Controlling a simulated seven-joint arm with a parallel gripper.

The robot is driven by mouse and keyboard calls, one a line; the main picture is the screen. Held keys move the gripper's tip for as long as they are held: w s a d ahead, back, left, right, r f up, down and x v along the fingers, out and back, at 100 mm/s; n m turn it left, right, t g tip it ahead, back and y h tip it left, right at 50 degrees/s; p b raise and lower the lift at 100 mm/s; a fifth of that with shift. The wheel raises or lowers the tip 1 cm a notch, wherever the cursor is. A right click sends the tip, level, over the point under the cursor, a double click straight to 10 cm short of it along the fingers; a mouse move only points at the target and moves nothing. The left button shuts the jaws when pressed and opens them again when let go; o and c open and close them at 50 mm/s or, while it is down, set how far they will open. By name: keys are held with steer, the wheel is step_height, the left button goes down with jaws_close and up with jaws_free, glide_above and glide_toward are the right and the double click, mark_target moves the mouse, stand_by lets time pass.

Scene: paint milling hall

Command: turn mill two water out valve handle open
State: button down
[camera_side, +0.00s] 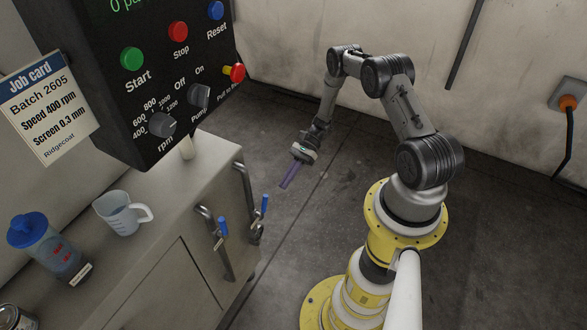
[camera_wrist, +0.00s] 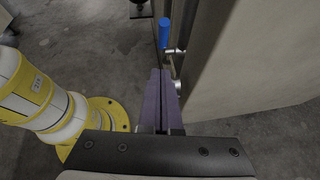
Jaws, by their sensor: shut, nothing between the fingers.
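Two valves with blue lever handles sit on pipes at the cabinet's side in the side view, a nearer handle (camera_side: 222,228) and a farther handle (camera_side: 264,204). Both handles point roughly upward. No readable label shows which is the mill two water out valve. My gripper (camera_side: 284,186), with purple fingers, is in the air just right of and above the farther handle, apart from it. In the wrist view, my gripper (camera_wrist: 160,73) has its fingers together and empty. One blue handle (camera_wrist: 165,34) stands beyond the fingertips on a metal fitting; the other handle is not clearly seen there.
The grey cabinet (camera_side: 150,280) carries a measuring jug (camera_side: 120,213), a blue-lidded bottle (camera_side: 48,248) and a tin (camera_side: 15,318). A black control panel (camera_side: 165,75) hangs above it. In the wrist view, the cabinet wall (camera_wrist: 260,60) rises close on the right. Open floor (camera_side: 300,130) lies behind my gripper.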

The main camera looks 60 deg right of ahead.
steer(key=a, duration=0.3)
steer(key=w+a, duration=0.1)
steer(key=a, duration=0.1)
steer(key=shift+a, duration=0.4)
steer(key=shift+r, duration=0.1)
steer(key=shift+a+r+h, duration=0.4)
steer(key=shift+a+h, duration=0.2)
steer(key=shift+a, duration=0.05)
steer(key=shift+a+r+h, duration=0.35)
steer(key=shift+a+h, duration=0.25)
steer(key=shift+d, duration=0.15)
